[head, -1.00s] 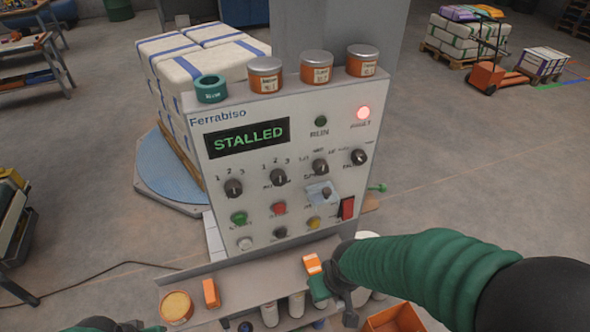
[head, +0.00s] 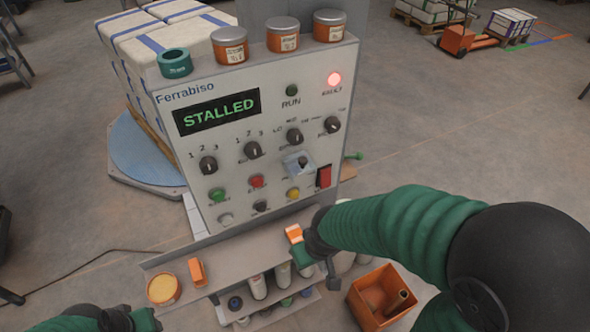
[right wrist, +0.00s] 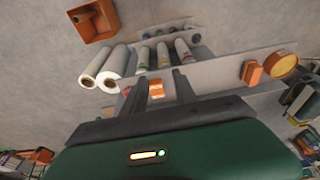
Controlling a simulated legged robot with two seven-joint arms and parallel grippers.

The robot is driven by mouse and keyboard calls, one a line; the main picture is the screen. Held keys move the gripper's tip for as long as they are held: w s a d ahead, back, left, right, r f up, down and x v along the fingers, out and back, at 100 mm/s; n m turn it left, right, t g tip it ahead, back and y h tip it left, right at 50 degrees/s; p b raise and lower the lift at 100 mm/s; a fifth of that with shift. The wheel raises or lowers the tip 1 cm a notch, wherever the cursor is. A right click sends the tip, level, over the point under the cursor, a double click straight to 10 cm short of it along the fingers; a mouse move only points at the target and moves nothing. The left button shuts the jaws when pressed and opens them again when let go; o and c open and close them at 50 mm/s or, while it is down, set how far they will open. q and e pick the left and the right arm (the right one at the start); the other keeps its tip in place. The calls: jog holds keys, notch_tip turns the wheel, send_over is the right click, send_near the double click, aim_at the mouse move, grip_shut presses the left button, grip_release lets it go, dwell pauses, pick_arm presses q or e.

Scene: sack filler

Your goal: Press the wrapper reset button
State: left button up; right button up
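The grey Ferrabiso control panel (head: 258,150) faces me, and its display (head: 217,111) reads STALLED. A red lamp (head: 334,79) is lit at its upper right. Low on it are green (head: 217,195), red (head: 256,182), yellow (head: 293,194), white (head: 225,219) and black (head: 260,206) buttons; their labels are too small to read. A clear cover (head: 299,164) and a red rocker switch (head: 324,176) sit to the right. My right gripper (head: 318,262) is below the panel, by the ledge; its fingers are apart in the right wrist view (right wrist: 160,80). My left gripper (head: 130,320) is partly cut off at the bottom.
Orange blocks (head: 293,233) (head: 197,272) and a yellow-topped tin (head: 163,289) are on the ledge (head: 230,262). Tins (head: 283,38) and a green ring (head: 175,64) stand on the panel's top. An orange bin (head: 384,297) is on the floor, lower right. Stacked sacks (head: 165,40) stand behind.

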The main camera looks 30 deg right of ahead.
grip_shut()
dwell(1.4)
